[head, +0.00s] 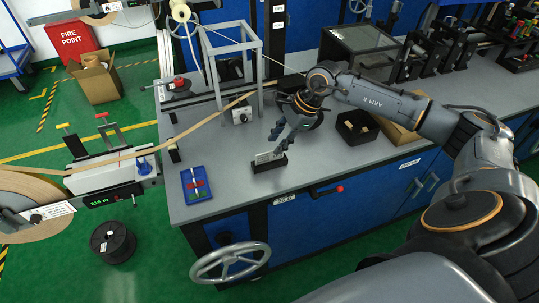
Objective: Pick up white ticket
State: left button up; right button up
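A pale card that looks like the white ticket (267,157) stands in a small black holder (271,166) near the front edge of the grey bench. My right gripper (280,143) reaches down from the right, with its fingertips right at the card's upper right side. Whether the fingers touch the card, and how far apart they are, is too small to tell. My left gripper is not in view.
A blue tray (196,185) lies left on the bench (230,203). A grey frame (213,75) stands behind, with a tan tape (205,121) running past it. A black box (357,127) sits right of the gripper. A handwheel (231,262) juts out in front.

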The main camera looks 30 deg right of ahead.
aim_at(271, 153)
jog(key=p+x, duration=0.2)
jog(key=x, duration=0.3)
jog(key=shift+s+a+f+p, duration=0.15)
jog(key=shift+f+p, duration=0.15)
jog(key=shift+f, duration=0.25)
grip_shut()
